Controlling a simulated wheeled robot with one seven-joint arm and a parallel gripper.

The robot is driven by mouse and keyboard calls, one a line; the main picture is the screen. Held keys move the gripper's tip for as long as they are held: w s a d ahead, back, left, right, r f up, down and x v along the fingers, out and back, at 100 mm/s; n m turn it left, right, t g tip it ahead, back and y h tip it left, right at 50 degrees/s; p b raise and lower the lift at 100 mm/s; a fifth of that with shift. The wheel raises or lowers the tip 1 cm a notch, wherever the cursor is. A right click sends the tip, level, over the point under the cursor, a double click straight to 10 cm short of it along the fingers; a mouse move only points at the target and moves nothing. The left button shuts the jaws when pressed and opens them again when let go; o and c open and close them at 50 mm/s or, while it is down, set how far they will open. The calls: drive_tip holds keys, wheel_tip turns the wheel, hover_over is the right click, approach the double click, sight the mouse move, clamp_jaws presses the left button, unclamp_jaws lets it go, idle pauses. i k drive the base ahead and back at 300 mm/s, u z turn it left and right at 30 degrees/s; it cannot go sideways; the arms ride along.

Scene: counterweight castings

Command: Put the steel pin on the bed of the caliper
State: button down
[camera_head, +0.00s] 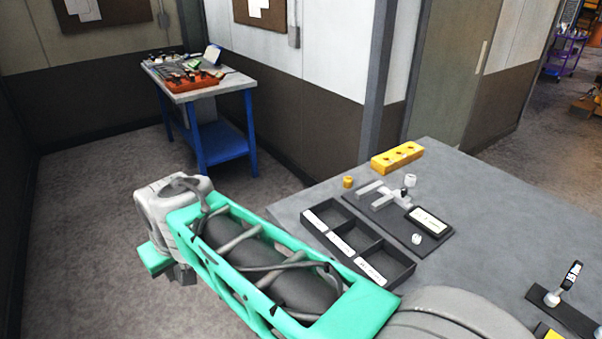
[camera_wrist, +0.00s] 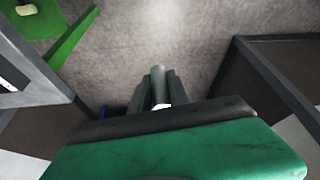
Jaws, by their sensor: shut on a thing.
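My gripper (camera_wrist: 160,92) is shut on the steel pin (camera_wrist: 158,76), a grey cylinder between the two dark fingers in the wrist view. Grey floor lies beyond the pin. In the head view my arm reaches to the left, away from the grey table, and I cannot make out the fingertips or the pin there. The caliper (camera_head: 384,196) is a light grey fixture on a dark plate on the table, with a display (camera_head: 429,220) beside it. My gripper is well apart from it. No pin shows on its bed.
A black tray (camera_head: 340,238) with three labelled compartments lies in front of the caliper. A yellow block with holes (camera_head: 397,158) and a small brass piece (camera_head: 348,182) are behind it. A blue-legged bench (camera_head: 222,140) stands at the back left.

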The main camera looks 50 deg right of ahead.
sight(371, 201)
drive_tip(key=z, duration=0.05)
drive_tip(key=i, duration=1.95)
drive_tip(key=z, duration=1.2)
drive_tip(key=i, duration=1.05)
drive_tip(key=z, duration=1.4)
drive_tip(key=i, duration=0.6)
drive_tip(key=z, duration=0.4)
